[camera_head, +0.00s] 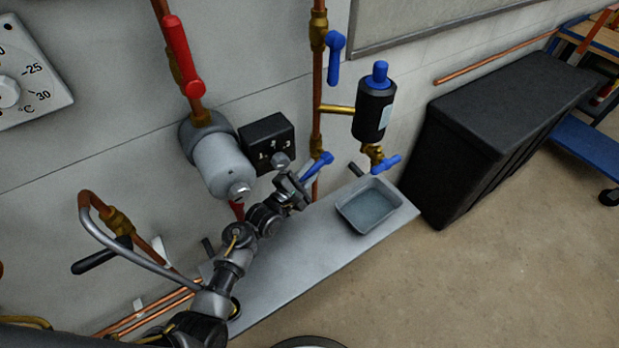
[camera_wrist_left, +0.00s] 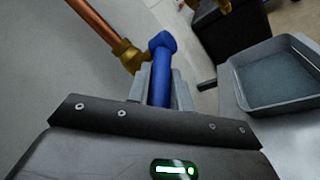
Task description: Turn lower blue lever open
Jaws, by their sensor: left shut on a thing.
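The lower blue lever (camera_head: 319,164) sits on a brass valve on the vertical copper pipe (camera_head: 317,75), low on the wall. It points sideways off the pipe, tilted, toward my gripper. My left gripper (camera_head: 300,182) is at this lever. In the left wrist view the blue lever (camera_wrist_left: 161,75) lies between the two grey fingers (camera_wrist_left: 160,90), which are shut on it. Its pivot end and the brass valve body (camera_wrist_left: 127,56) show beyond the fingers. The upper blue lever (camera_head: 334,58) hangs down beside the pipe, apart from the gripper. My right gripper is not in view.
A grey water tray (camera_head: 344,217) stands on a shelf (camera_head: 290,262) right of my arm. A black cylinder with blue cap (camera_head: 374,108) and a small blue tap (camera_head: 386,164) are to the right. A grey pump (camera_head: 222,165), black box (camera_head: 262,132) and red lever (camera_head: 180,50) are left.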

